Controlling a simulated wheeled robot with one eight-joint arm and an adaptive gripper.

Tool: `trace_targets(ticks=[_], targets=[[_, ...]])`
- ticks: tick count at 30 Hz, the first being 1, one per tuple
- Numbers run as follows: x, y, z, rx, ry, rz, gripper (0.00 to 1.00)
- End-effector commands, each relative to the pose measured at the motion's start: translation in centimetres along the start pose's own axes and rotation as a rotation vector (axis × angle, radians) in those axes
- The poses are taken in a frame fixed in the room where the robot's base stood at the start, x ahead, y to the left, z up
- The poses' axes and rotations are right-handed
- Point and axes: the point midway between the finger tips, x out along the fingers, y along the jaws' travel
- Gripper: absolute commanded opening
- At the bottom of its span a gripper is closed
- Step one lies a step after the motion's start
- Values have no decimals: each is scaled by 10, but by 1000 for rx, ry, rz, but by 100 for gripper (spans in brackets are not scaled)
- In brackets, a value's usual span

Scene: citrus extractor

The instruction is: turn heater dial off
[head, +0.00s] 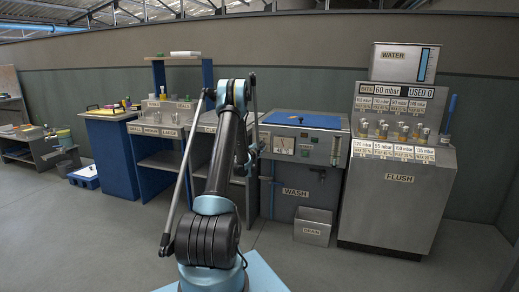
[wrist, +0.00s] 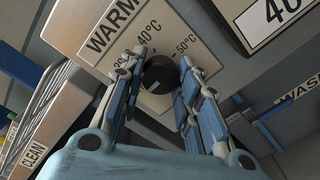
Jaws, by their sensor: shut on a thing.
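The heater dial (wrist: 158,74) is a round black knob on a pale panel marked WARM, with 40°C and 50°C on its scale. It shows in the wrist view between the fingers of my gripper (wrist: 161,66). The blue-padded fingers are shut on it from either side. A light mark shows on the knob's face, and the lower part of the scale is partly hidden by the gripper. In the head view my own arm hides the dial and the gripper.
A display reading 40 (wrist: 283,12) is at the upper right of the wrist view. A CLEAN label (wrist: 34,155) is at lower left. In the head view the WASH cabinet (head: 294,177) and the FLUSH station (head: 398,200) stand to the right of my arm.

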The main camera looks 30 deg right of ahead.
Motion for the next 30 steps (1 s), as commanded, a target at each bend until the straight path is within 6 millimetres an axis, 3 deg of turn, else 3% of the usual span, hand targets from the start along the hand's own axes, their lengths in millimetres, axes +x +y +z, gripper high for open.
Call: trace_targets(ticks=[20,21,23,30], targets=[[0,-1,0,-64,-1,-1,6],[0,-1,1,-64,-1,-1,35],[0,-1,1,-64,-1,-1,48],[0,-1,1,-64,-1,-1,51]])
